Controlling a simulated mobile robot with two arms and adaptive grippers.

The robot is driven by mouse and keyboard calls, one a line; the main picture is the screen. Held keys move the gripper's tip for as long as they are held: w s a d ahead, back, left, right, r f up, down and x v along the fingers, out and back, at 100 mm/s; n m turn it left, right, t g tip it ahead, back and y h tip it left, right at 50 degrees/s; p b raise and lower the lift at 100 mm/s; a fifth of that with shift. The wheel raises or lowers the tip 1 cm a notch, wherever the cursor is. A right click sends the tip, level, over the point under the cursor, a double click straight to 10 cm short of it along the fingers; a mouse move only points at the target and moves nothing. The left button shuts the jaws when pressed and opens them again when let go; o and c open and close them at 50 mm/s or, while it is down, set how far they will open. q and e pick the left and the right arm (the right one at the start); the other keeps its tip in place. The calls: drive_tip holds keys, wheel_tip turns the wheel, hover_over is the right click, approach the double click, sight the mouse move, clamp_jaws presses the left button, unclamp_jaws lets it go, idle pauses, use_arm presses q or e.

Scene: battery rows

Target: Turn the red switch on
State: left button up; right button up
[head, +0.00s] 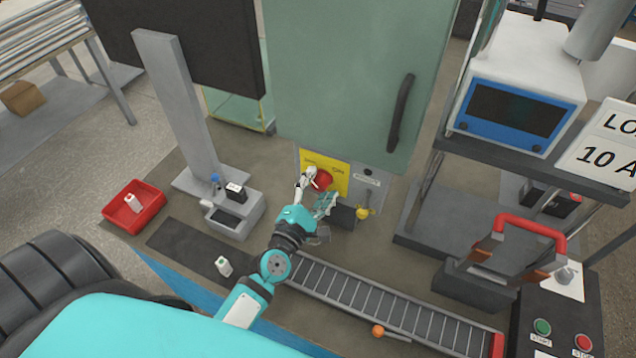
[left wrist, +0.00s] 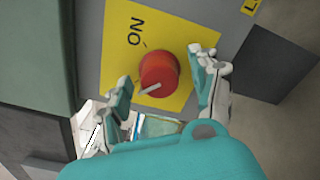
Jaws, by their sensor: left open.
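The red switch (head: 322,180) is a round red knob on a yellow plate (head: 342,172), on the grey panel below the green cabinet door. In the left wrist view the red switch (left wrist: 158,72) shows a pale pointer at its lower edge, and the word ON stands on the yellow plate (left wrist: 117,35). My left gripper (head: 318,186) is open at the switch, and in the left wrist view its fingers (left wrist: 162,80) stand on either side of the knob. I cannot tell whether they touch it. My right gripper is not in view.
A yellow padlock-like part (head: 362,212) hangs right of the switch plate. A roller conveyor (head: 390,303) runs to the lower right. A red tray (head: 134,207) and a grey device (head: 236,215) stand left. A cabinet handle (head: 400,113) juts out above.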

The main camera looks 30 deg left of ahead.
use_arm(q)
drive_tip(key=c, duration=1.2)
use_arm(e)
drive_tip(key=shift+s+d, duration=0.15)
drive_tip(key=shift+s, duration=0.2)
use_arm(q)
drive_tip(key=shift+m, duration=0.4)
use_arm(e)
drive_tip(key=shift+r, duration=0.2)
use_arm(q)
drive_tip(key=m+p, duration=0.2)
drive_tip(key=m, duration=0.2)
drive_tip(key=m+p, duration=0.1)
drive_tip(key=m, duration=0.3)
drive_tip(key=shift+p, duration=0.35)
drive_tip(key=m+p, duration=0.2)
drive_tip(key=m, duration=0.3)
drive_tip(key=shift+m, duration=0.4)
drive_tip(key=shift+f+m+p, duration=0.1)
drive_tip(key=shift+m+p, duration=0.4)
drive_tip(key=shift+m, duration=1.1)
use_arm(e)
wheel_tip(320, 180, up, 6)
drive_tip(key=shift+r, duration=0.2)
